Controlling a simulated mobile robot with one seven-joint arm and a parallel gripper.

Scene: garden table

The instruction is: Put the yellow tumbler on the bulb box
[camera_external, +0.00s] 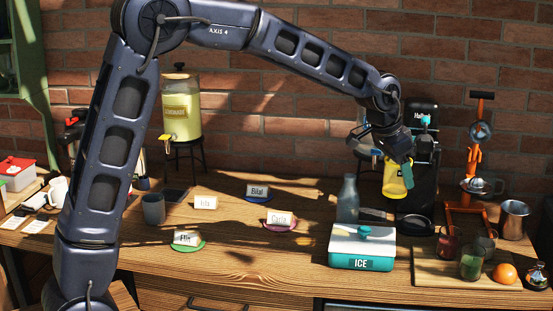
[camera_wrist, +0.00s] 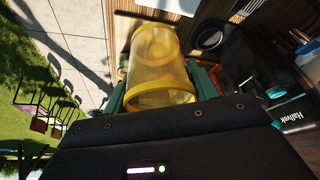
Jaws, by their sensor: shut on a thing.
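My gripper (camera_external: 396,172) is shut on the yellow tumbler (camera_external: 391,184) and holds it above the table, in front of the black machine at the back right. The tumbler is see-through yellow. In the wrist view the tumbler (camera_wrist: 158,60) lies between the two green fingers of my gripper (camera_wrist: 160,84), one on each side of it. I cannot pick out a thing that is clearly the bulb box in either view.
A teal ICE box (camera_external: 361,248) with a white lid stands at the table's front. A clear bottle (camera_external: 348,200) stands behind it. A wooden board (camera_external: 430,273) with several glasses is at right. Name cards (camera_external: 281,219) stand mid-table. A drink dispenser (camera_external: 181,110) stands back left.

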